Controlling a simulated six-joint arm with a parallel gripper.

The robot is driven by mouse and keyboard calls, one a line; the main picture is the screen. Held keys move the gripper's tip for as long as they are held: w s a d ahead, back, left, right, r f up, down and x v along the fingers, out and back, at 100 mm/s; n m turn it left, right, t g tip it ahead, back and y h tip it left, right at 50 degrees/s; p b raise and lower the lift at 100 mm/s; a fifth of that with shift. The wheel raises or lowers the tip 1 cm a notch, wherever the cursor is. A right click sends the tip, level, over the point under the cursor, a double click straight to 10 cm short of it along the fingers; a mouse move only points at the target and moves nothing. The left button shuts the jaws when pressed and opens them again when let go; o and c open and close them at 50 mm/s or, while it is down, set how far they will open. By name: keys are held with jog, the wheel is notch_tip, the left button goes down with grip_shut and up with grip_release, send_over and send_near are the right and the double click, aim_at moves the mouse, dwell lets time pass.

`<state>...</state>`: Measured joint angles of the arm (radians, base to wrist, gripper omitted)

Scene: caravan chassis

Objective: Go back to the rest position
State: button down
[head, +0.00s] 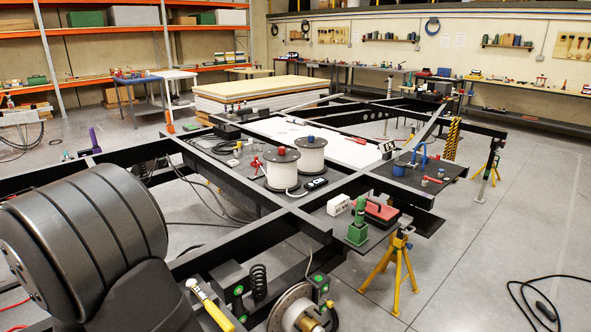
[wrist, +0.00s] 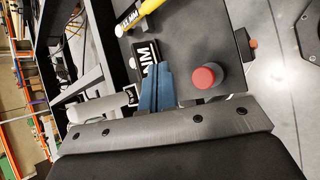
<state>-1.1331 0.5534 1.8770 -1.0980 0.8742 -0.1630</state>
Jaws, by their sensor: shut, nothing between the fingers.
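My gripper (wrist: 156,68) shows in the wrist view as two blue fingers pressed together, with nothing between them. The fingers point over a dark plate (wrist: 205,35). A black block with white lettering (wrist: 145,50) is close by the fingertips; I cannot tell whether they touch it. A red-topped cylinder (wrist: 205,77) stands to the right of the fingers, apart from them. In the head view my dark arm fills the lower left, and the gripper is out of that picture.
The black chassis frame (head: 265,232) spans the head view, with white cable reels (head: 282,170), a green bottle jack (head: 358,228) and a red case (head: 377,212) on it. Yellow stands (head: 396,265) hold it up. A yellow-handled tool (head: 210,305) lies near my arm. Floor at right is mostly clear.

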jog(key=w+d+r+m+g+h, duration=0.15)
jog(key=w+d+m, duration=0.4)
jog(key=d, duration=0.75)
jog(key=w+d+m+g, duration=0.25)
jog(key=d+m, duration=0.55)
jog(key=d, duration=0.4)
jog(key=s+d+r+m, duration=0.1)
jog(key=s+d+m, duration=0.2)
jog(key=d+m, duration=0.2)
jog(key=s+d+r+m+g+y, duration=0.1)
jog(key=d+m, duration=0.4)
jog(key=d, duration=0.6)
jog(key=s+d+r+m, duration=0.2)
jog(key=s+d+m, duration=0.2)
jog(key=d+m, duration=0.2)
jog(key=shift+s+d+y, duration=0.35)
jog(key=shift+d, duration=0.6)
jog(key=shift+s, duration=0.1)
jog(key=s+a+r, duration=0.2)
jog(key=s, duration=0.5)
jog(key=s+a+r+t, duration=0.1)
jog(key=s+a+r, duration=0.1)
jog(key=s, duration=0.6)
jog(key=shift+a+r, duration=0.15)
jog(key=shift+a, duration=0.5)
